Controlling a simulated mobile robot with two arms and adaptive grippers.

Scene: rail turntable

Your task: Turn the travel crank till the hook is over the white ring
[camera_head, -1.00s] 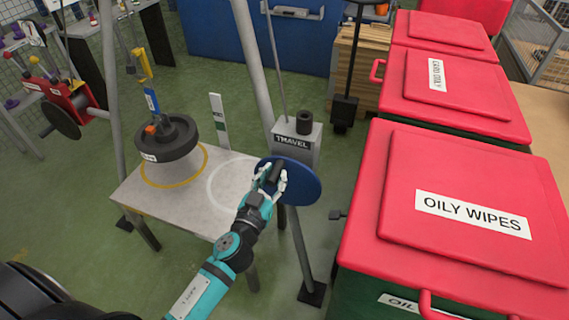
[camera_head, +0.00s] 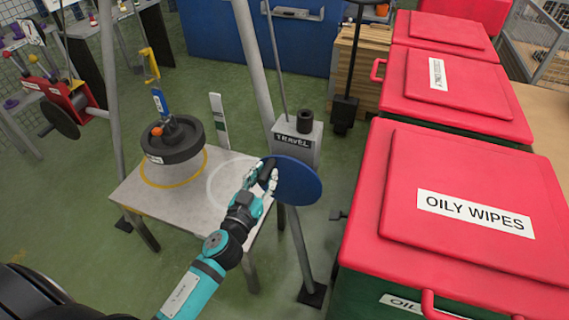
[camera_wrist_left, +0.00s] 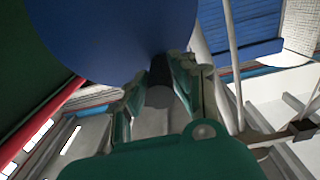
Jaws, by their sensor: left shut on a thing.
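The travel crank is a blue disc (camera_head: 298,183) with a dark handle, below a grey box (camera_head: 297,141) marked TRAVEL. My left gripper (camera_head: 266,180) is shut on the handle (camera_wrist_left: 160,72), at the disc's left side. In the left wrist view the disc (camera_wrist_left: 120,35) fills the top, with the handle between the fingers. The yellow hook (camera_head: 151,66) is at upper left, with a blue piece (camera_head: 160,102) and a dark wheel (camera_head: 174,142) below it. The wheel is over the yellow ring (camera_head: 145,178). The white ring (camera_head: 210,187) lies right of it, partly hidden by my arm. My right gripper is out of view.
Both rings are marked on a grey table (camera_head: 190,215) between grey frame legs. Red-lidded bins, the nearest labelled OILY WIPES (camera_head: 460,260), stand close on the right. A red winch (camera_head: 75,103) is at far left.

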